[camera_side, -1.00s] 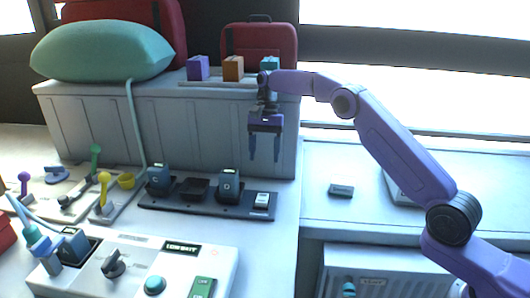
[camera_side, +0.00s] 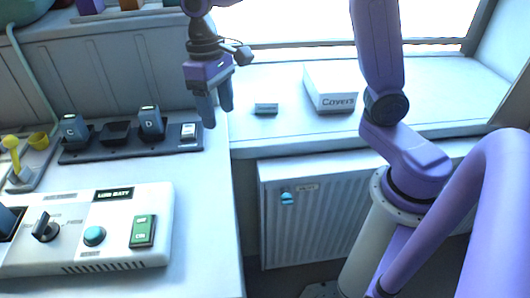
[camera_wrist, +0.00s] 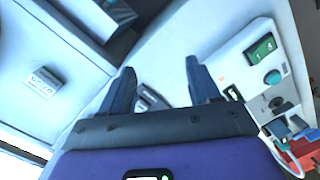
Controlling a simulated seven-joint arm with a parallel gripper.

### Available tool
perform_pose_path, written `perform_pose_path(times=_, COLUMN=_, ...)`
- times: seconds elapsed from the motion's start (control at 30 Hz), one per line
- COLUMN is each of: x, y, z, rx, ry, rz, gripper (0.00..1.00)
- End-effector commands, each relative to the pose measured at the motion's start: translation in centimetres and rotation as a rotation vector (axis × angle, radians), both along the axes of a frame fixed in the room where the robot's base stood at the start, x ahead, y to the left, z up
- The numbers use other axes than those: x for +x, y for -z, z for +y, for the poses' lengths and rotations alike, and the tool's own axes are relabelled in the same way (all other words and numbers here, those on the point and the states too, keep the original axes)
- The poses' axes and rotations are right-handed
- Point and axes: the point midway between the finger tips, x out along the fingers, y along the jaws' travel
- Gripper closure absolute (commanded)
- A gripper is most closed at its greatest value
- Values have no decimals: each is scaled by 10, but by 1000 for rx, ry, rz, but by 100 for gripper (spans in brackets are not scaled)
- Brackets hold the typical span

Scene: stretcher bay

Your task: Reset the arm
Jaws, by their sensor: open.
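My gripper (camera_side: 217,117) hangs fingers-down in the side view, open, with nothing between its fingers.
A control box (camera_side: 65,205) with a LOW BATT display, teal button (camera_side: 94,236) and green switch (camera_side: 143,231) stands at left front.

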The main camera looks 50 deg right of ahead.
Motion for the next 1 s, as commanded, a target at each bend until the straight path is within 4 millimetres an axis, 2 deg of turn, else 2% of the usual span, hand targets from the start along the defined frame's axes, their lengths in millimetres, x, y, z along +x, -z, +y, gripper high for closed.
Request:
perform_pose_path(times=0.03, x=-20, y=-1, z=-4, rx=1, ry=-63, rz=-12, gripper=38)
perform_pose_path(times=0.2, x=-81, y=4, z=-19, rx=9, ry=-283, rz=-56, gripper=38)
perform_pose_path(times=0.4, x=-149, y=17, z=-50, rx=21, ry=-546, rz=-103, gripper=38)
perform_pose_path(times=0.53, x=-184, y=28, z=-72, rx=29, ry=-702, rz=-131, gripper=38)
perform_pose_path(times=0.6, x=-199, y=34, z=-82, rx=34, ry=-769, rz=-141, gripper=38)
perform_pose_path(times=0.73, x=-215, y=41, z=-96, rx=38, ry=-852, rz=-154, gripper=38)
perform_pose_path(times=1.0, x=-222, y=44, z=-101, rx=40, ry=-885, rz=-159, gripper=38)
